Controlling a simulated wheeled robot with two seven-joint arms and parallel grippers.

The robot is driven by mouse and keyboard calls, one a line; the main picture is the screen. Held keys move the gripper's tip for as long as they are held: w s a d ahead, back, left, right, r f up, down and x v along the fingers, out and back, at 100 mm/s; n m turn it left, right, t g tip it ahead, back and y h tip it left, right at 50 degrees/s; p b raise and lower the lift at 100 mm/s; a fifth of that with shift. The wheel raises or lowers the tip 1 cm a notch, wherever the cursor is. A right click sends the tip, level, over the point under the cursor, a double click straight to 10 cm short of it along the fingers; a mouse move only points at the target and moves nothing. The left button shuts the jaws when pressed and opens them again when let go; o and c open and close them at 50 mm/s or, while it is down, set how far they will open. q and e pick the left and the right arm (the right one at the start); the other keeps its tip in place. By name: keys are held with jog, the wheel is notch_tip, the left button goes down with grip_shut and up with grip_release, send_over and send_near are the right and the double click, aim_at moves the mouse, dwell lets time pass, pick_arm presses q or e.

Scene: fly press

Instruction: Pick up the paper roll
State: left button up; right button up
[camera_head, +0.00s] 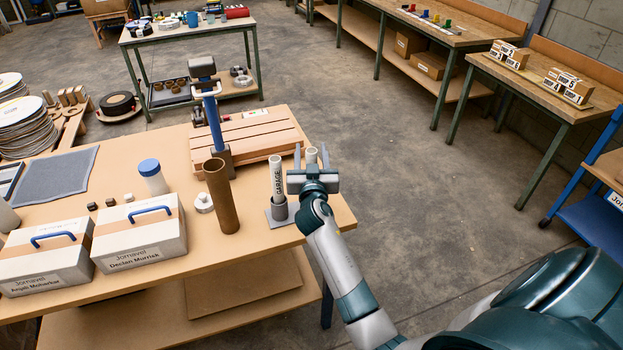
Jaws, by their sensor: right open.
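A white paper roll (277,178) with GARAGE printed along it stands upright in a grey holder (281,216) near the right end of the workbench. A second pale cylinder (311,155) shows only its top; the rest is hidden behind my right gripper. My right gripper (311,160) is open at the bench's right end, just right of the GARAGE roll. Its two fingers point away, one on either side of the pale cylinder in the picture. I cannot tell whether they touch it. My left gripper is not in view.
A brown cardboard tube (221,195) stands left of the roll. A wooden slatted board (245,138) and a blue-handled post tool (213,120) are behind. Two labelled boxes (138,240) sit at front left. The floor (420,190) right of the bench is clear.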

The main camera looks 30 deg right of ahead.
dwell(0.4)
grip_shut()
notch_tip(320, 180, up, 10)
jog(key=b, duration=0.1)
jog(key=shift+b, duration=0.4)
jog(key=shift+a+f, duration=0.1)
dwell(0.6)
